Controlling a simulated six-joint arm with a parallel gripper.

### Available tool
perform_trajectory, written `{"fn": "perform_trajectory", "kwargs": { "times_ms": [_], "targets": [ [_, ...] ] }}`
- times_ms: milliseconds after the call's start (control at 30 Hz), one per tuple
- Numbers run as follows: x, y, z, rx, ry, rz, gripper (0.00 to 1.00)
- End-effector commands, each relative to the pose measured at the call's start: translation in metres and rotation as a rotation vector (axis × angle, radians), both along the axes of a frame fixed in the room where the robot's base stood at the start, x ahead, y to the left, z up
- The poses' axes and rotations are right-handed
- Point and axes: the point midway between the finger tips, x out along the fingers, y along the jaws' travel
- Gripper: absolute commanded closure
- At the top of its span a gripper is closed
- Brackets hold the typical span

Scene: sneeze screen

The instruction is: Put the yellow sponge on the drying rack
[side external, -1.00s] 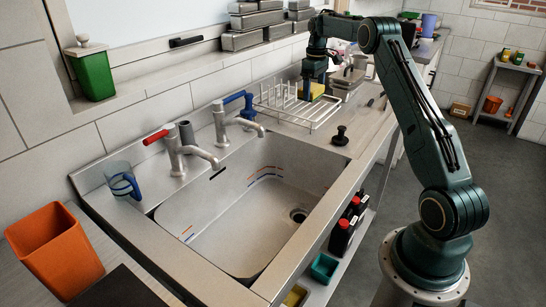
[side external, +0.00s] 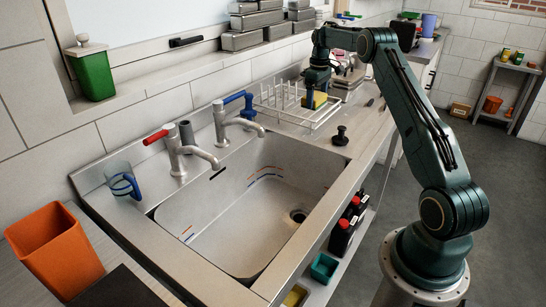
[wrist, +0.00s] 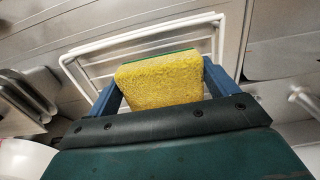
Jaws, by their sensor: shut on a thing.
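The yellow sponge (wrist: 160,82) has a thin green layer along one edge and sits between the two blue fingers of my gripper (wrist: 165,85) in the wrist view. In the side view the sponge (side external: 319,100) is under my gripper (side external: 314,98), at the right end of the white wire drying rack (side external: 268,107). My gripper is shut on the sponge. The rack (wrist: 80,62) also shows behind the sponge in the wrist view. I cannot tell whether the sponge touches the rack.
The sink (side external: 240,215) with a red-handled tap (side external: 172,150) and a blue-handled tap (side external: 225,120) lies left of the rack. A black plunger-like stopper (side external: 341,136) stands on the counter in front of the rack. Metal pans (side external: 243,40) line the ledge behind.

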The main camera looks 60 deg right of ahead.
Motion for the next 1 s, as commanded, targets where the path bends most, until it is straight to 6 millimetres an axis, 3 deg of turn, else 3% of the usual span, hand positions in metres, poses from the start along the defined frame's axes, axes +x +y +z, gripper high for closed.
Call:
{"fn": "perform_trajectory", "kwargs": {
  "times_ms": [233,600,1000],
  "targets": [
    [0.0,0.0,-0.006,0.001,0.0,0.0,0.36],
    [0.0,0.0,-0.04,0.0,0.0,0.0,0.36],
    [0.0,0.0,-0.043,0.0,0.0,0.0,0.36]
  ]
}}
